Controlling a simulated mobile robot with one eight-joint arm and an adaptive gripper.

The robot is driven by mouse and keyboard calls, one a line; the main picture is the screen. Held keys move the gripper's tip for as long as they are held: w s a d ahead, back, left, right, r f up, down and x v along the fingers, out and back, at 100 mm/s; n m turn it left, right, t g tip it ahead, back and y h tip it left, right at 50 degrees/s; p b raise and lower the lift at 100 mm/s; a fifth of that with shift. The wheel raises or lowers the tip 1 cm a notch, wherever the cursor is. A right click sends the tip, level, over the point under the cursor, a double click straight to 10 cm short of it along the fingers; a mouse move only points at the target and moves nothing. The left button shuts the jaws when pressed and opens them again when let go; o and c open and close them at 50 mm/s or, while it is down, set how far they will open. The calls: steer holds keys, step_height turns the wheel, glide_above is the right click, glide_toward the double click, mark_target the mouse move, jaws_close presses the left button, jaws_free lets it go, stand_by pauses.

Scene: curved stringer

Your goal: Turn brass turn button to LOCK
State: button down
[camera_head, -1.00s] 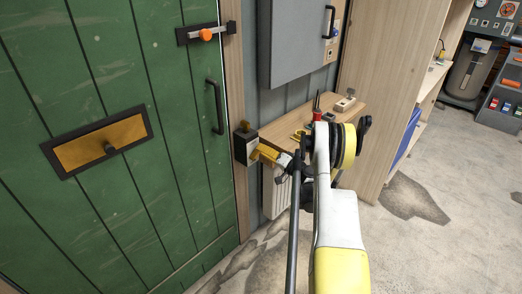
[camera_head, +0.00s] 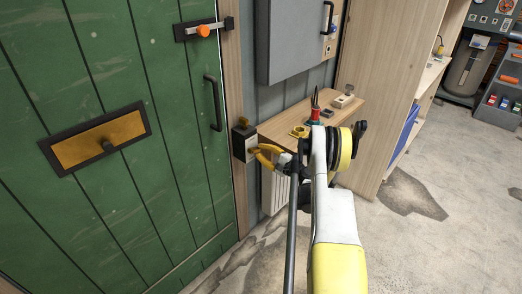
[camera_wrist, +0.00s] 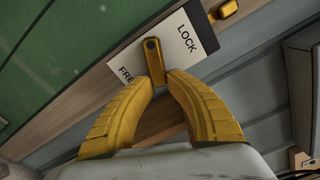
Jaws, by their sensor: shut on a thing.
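The brass turn button (camera_wrist: 152,50) is a short bar on a white plate (camera_wrist: 186,38) marked LOCK at upper right and FREE, partly covered, at lower left. Its rounded end points up between the two words in the wrist view. My gripper (camera_wrist: 158,80) has its two curved yellow fingers shut on the bar's lower end. In the head view my gripper (camera_head: 257,151) meets the dark box (camera_head: 242,130) beside the door frame. The button is too small there to make out clearly.
A green door (camera_head: 120,200) with a slide bolt (camera_head: 203,31) and a pull handle (camera_head: 214,103) stands to the left. A wooden shelf (camera_head: 285,124) with small items is right behind my gripper. A grey cabinet (camera_head: 292,40) hangs above.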

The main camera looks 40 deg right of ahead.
mark_target(251, 135)
steer(key=m, duration=0.3)
steer(key=shift+a+f+m, duration=0.25)
steer(key=shift+f+m, duration=0.1)
steer(key=shift+m, duration=0.05)
steer(key=m, duration=0.3)
steer(key=shift+a+f+m, duration=0.3)
steer(key=shift+a, duration=0.05)
steer(key=m, duration=0.2)
steer(key=a+m, duration=0.1)
steer(key=m, duration=0.3)
steer(key=shift+a+f, duration=0.2)
steer(key=shift+a, duration=0.05)
steer(key=c, duration=1.3)
jaws_free()
step_height(251, 135, up, 10)
steer(key=shift+r, duration=0.1)
steer(key=shift+s, duration=0.1)
